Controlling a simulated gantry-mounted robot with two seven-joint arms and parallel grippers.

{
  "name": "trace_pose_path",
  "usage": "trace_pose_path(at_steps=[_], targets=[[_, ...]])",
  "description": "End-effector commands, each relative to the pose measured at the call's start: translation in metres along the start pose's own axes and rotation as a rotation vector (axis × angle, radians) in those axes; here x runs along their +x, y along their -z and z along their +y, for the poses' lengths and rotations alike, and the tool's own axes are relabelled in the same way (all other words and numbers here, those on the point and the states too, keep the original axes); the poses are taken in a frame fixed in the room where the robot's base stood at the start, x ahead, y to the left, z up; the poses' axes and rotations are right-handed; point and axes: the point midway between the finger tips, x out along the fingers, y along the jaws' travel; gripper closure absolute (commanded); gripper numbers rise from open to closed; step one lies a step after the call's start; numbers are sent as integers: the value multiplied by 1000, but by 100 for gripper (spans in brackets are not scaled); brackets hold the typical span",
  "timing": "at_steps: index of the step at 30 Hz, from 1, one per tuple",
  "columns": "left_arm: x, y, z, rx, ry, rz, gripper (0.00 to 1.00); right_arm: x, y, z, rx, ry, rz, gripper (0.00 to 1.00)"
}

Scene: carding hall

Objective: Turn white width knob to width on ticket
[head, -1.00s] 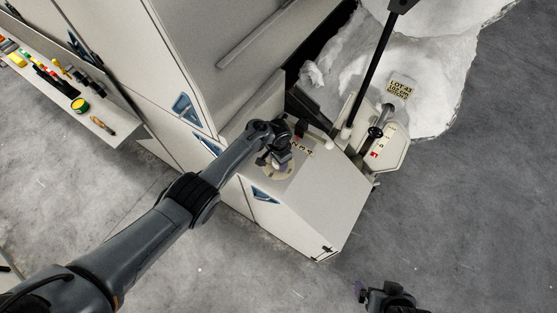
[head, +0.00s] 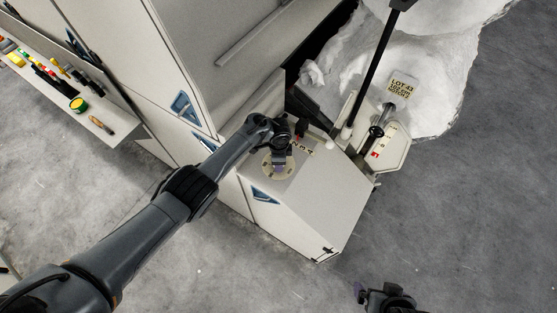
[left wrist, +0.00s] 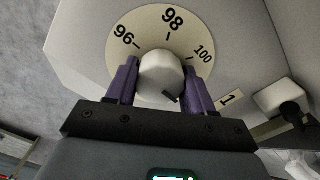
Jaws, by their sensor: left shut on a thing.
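The white width knob (left wrist: 162,72) stands on a round cream dial (left wrist: 150,22) marked 96, 98 and 100 in the left wrist view. My left gripper (left wrist: 160,82) is shut on the knob, one purple finger on each side. A dark mark shows on the knob's lower right edge. In the head view my left gripper (head: 281,165) is over the dial (head: 267,171) on top of the machine, hiding the knob. The ticket (head: 401,87) lies on the white fibre and seems to read LOT 43, 102 cm. My right gripper (head: 364,293) is at the bottom edge, away from everything.
Another white knob (left wrist: 280,97) with a black part stands right of the dial, near a plate marked 1 (left wrist: 230,98). In the head view a number strip (head: 303,147) and a lever with a black rod (head: 371,70) stand beside the dial. A tool shelf (head: 100,115) is at left.

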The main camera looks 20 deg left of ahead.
Motion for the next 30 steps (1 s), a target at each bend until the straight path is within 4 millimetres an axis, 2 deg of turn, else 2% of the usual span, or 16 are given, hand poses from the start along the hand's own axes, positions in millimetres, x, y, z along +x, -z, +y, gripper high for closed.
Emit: trace_pose_path(at_steps=[12, 13, 18, 26, 30], targets=[[0, 0, 0, 11, 0, 0, 78, 0, -1, 2, -8, -7, -1, 0], [0, 0, 0, 11, 0, 0, 46, 0, -1, 2, -8, -7, -1, 0], [0, 0, 0, 10, 0, 0, 22, 0, -1, 2, -8, -6, -1, 0], [0, 0, 0, 9, 0, 0, 22, 0, 0, 1, -3, -3, 0, 0], [-8, 0, 0, 8, 1, 1, 22, -4, 1, 0, 0, 0, 0, 0]])
